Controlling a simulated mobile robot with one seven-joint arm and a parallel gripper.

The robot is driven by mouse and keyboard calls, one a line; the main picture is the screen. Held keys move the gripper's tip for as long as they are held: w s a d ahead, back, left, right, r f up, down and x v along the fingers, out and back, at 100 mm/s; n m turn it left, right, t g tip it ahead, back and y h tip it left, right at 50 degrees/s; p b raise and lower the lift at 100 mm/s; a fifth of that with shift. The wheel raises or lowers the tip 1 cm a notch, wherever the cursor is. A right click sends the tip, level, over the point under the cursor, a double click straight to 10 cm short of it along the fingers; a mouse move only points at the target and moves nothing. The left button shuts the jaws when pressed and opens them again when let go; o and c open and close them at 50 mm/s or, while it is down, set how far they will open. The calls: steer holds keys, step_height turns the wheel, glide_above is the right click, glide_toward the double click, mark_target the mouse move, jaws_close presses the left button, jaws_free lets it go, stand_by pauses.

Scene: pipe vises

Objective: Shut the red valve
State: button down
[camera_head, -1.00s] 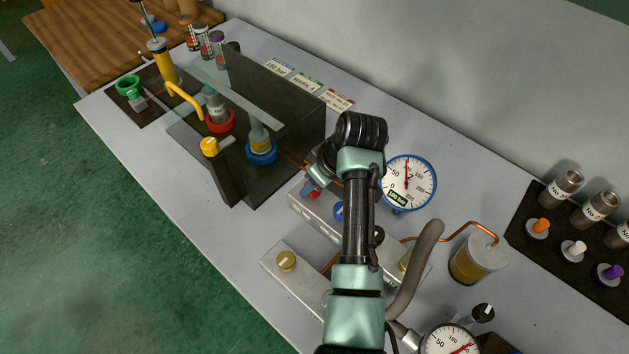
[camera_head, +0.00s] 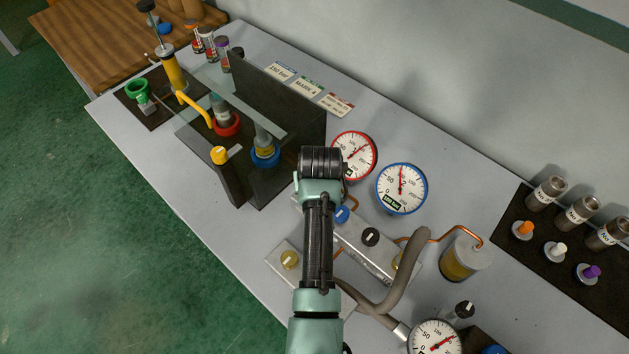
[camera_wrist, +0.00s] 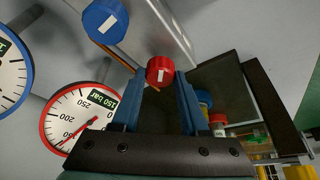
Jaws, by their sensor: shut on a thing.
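The red valve (camera_wrist: 160,69) is a small round red knob with a white mark, seen in the wrist view between the fingertips of my gripper (camera_wrist: 159,76). My gripper's two blue fingers are shut on its sides. In the head view my arm hides both the red valve and the fingers. The red-rimmed gauge (camera_head: 353,157) stands beside the valve block (camera_head: 352,243); it also shows in the wrist view (camera_wrist: 78,118), with a 150 bar label.
A blue knob (camera_head: 341,214) and a black knob (camera_head: 370,237) sit on the same block. The blue-rimmed gauge (camera_head: 401,188) stands close by. A dark walled stand (camera_head: 283,110) is to the left. A grey hose (camera_head: 407,275) runs right of my arm.

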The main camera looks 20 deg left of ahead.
steer(key=m+h, duration=0.1)
steer(key=m, duration=0.1)
steer(key=m+p, duration=0.1)
steer(key=m, duration=0.1)
steer(key=shift+a+r+m+t+h, duration=0.1)
steer(key=shift+a+m+t+h, duration=0.1)
steer(key=shift+m+t+h, duration=0.2)
steer(key=shift+a+m+h+b, duration=0.15)
steer(key=shift+m+h, duration=0.35)
steer(key=shift+m, duration=0.75)
steer(key=shift+d+m+h+b, duration=0.15)
steer(key=shift+m+h, duration=0.35)
steer(key=shift+m, duration=0.75)
steer(key=shift+a, duration=0.1)
steer(key=shift+c, duration=2.1)
jaws_free()
steer(key=b+v, duration=0.1)
steer(key=v, duration=1.2)
steer(key=shift+w, duration=0.25)
